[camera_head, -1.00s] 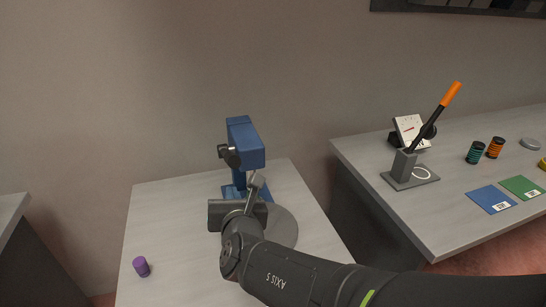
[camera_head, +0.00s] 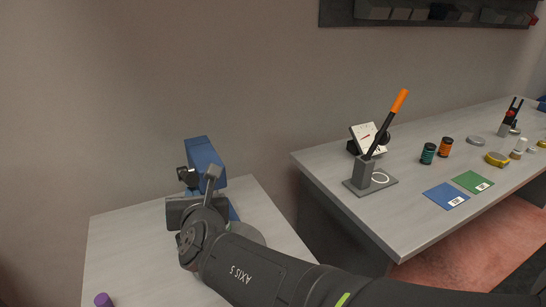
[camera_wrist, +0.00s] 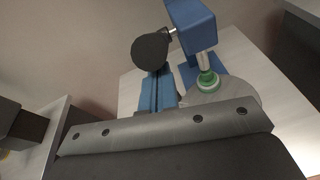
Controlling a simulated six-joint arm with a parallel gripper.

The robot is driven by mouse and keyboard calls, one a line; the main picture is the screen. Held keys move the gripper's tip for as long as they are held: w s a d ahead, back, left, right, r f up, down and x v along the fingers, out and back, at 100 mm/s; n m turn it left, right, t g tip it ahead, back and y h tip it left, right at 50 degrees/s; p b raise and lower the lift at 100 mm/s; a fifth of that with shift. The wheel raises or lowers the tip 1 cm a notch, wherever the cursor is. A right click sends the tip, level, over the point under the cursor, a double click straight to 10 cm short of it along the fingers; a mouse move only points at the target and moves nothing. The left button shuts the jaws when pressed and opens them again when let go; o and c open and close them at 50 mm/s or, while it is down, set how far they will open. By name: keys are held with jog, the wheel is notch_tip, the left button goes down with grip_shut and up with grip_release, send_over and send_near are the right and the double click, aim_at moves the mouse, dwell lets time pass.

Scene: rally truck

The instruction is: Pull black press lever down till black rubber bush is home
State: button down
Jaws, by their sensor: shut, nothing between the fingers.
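The blue press (camera_head: 205,155) stands on the pale bench at left, partly hidden behind my arm. It also shows in the wrist view (camera_wrist: 192,24). The press lever shows as a round black knob (camera_wrist: 150,48) on a thin rod beside the press head. Below the head, a silver ram reaches down to a green-ringed piece (camera_wrist: 208,82) on the round grey plate. I cannot make out the black rubber bush on its own. My gripper (camera_head: 195,205) is in front of the press, shut and empty. Its fingertips are not clearly visible, and I see no hold on the knob.
A purple cylinder (camera_head: 103,300) is at the bench's front left. The right bench (camera_head: 320,175) holds an orange-handled lever (camera_head: 385,122), a dial, teal and orange cylinders, and blue and green cards. A floor gap separates the benches. A dark rack (camera_head: 430,12) hangs on the wall.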

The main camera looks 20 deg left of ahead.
jog(key=w+a+r, duration=0.1)
jog(key=r, duration=0.2)
jog(key=w+a+r, duration=0.2)
jog(key=r, duration=0.1)
jog(key=w+a+r, duration=0.1)
jog(key=r, duration=0.2)
jog(key=shift+w+a+r, duration=0.3)
jog(key=shift+w+a, duration=0.05)
jog(key=shift+w, duration=0.05)
jog(key=shift+w+a+r, duration=0.35)
jog(key=shift+a+r, duration=0.05)
jog(key=s+d+r, duration=0.5)
jog(key=s+d, duration=0.1)
jog(key=s, duration=0.2)
jog(key=shift+d+r, duration=0.2)
jog(key=shift+r, duration=0.05)
jog(key=shift+f, duration=0.1)
dwell(0.3)
jog(key=w+a+f, duration=0.1)
jog(key=f, duration=0.1)
jog(key=w+a+f, duration=0.3)
jog(key=w+f, duration=0.1)
jog(key=f, duration=0.1)
jog(key=shift+a, duration=0.2)
jog(key=shift+w+a+r, duration=0.4)
jog(key=shift+w+a, duration=0.1)
jog(key=shift+w, duration=0.25)
jog(key=shift+w+a+r, duration=0.4)
jog(key=shift+w+a, duration=0.05)
jog(key=shift+w, duration=0.3)
